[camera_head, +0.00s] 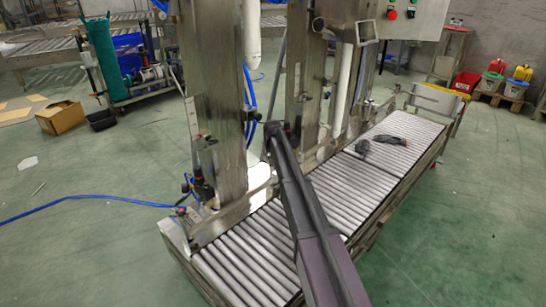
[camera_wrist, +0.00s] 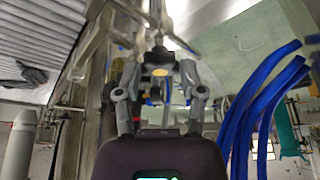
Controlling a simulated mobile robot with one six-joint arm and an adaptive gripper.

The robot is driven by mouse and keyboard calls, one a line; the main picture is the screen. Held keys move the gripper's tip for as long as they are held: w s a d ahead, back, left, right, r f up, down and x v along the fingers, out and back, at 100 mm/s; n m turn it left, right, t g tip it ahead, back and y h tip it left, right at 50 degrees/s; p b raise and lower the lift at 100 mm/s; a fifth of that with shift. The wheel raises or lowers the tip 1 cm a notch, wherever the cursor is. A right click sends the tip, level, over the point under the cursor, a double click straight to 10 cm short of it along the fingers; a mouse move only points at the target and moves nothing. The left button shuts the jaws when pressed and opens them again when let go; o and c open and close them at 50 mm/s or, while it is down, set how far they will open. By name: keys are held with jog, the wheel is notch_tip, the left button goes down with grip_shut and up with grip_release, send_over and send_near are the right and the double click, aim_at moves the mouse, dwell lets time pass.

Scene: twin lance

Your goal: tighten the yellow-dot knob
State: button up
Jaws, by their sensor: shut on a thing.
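The yellow-dot knob (camera_wrist: 160,72) shows in the middle of the wrist view, as a small dark round part with a yellow spot on its face. My gripper (camera_wrist: 158,78) has one finger on each side of it and is shut on it. The view is blurred, so the exact contact of the fingertips is hard to see. In the head view, my arm reaches toward the steel frame, where its far end (camera_head: 275,130) hides the knob and most of the gripper.
Steel uprights (camera_head: 215,90) stand close beside my arm. A roller conveyor (camera_head: 245,255) runs beneath it, with dark tools (camera_head: 390,140) lying on its far section. Blue hoses (camera_wrist: 250,110) hang close on the right in the wrist view. Green floor is open at left.

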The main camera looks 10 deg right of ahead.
jog(key=shift+w+a+m+h, duration=0.15)
jog(key=shift+m+h, duration=0.35)
jog(key=shift+m, duration=0.7)
jog(key=o, duration=1.1)
jog(key=shift+f, duration=0.1)
jog(key=shift+o, duration=0.2)
jog(key=shift+n, duration=0.4)
jog(key=shift+d+n+y, duration=0.15)
jog(key=shift+n+y, duration=0.45)
jog(key=shift+n, duration=0.7)
jog(key=shift+d+n+y, duration=0.15)
jog(key=shift+n+y, duration=0.45)
jog(key=shift+n, duration=0.7)
jog(key=a+p+v, duration=0.1)
jog(key=p+v, duration=1.1)
jog(key=v, duration=0.2)
jog(key=shift+d+p, duration=0.4)
jog(key=shift+d, duration=0.05)
